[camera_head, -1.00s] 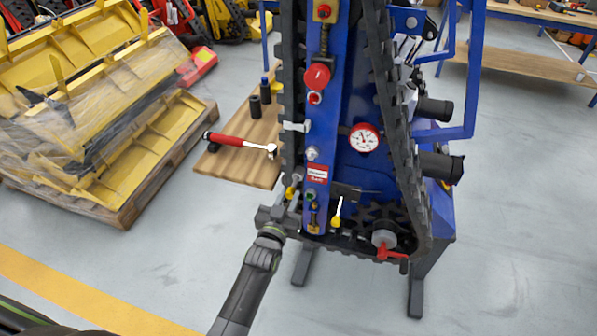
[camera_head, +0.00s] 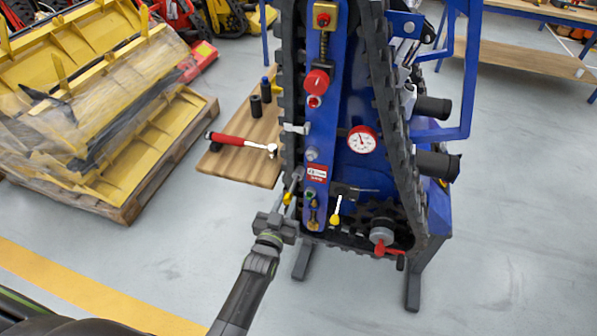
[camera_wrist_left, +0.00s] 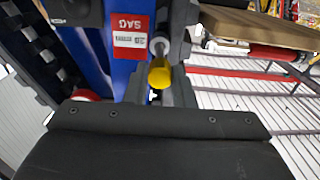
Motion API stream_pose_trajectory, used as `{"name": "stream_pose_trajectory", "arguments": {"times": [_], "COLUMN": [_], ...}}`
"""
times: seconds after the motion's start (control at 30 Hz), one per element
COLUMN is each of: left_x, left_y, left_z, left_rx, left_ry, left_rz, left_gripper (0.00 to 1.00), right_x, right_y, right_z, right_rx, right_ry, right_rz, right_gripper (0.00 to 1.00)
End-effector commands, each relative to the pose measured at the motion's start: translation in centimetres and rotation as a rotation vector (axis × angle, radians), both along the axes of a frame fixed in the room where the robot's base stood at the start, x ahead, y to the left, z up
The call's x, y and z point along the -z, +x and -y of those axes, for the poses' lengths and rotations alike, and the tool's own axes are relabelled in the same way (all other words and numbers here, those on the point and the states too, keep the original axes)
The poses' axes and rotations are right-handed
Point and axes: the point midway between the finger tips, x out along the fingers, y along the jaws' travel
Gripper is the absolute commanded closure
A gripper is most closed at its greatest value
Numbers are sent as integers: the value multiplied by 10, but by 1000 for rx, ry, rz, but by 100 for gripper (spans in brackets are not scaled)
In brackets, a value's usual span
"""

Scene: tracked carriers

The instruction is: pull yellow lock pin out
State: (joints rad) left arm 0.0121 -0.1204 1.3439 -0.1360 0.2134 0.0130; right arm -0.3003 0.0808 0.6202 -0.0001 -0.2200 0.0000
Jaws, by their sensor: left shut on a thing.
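The yellow lock pin (camera_head: 287,199) is at the lower left edge of the blue machine panel (camera_head: 319,135). My left gripper (camera_head: 291,192) reaches up to it and is shut on it, with a finger on each side. My right gripper is not in view.
A yellow-tipped lever (camera_head: 336,217) and a red handle (camera_head: 388,251) are to the right. Black toothed track (camera_head: 383,82) surrounds the panel. A wooden board (camera_head: 237,167) with a red-handled ratchet (camera_head: 240,142) is at left. The floor in front is clear.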

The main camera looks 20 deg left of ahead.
Motion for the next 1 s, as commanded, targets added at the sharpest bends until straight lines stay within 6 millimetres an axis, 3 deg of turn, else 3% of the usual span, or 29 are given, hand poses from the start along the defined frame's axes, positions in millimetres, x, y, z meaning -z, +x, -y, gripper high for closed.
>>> {"name": "stream_pose_trajectory", "arguments": {"times": [0.5,1.0], "left_x": [-1,-1], "left_y": [-18,-22], "left_z": [0,0], "left_rx": [1,1], "left_ry": [-1,0], "left_rz": [0,0], "left_gripper": [100,100], "right_x": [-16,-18], "right_y": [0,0], "right_z": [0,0], "right_rx": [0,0], "right_ry": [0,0], "right_rz": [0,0], "right_gripper": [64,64]}}
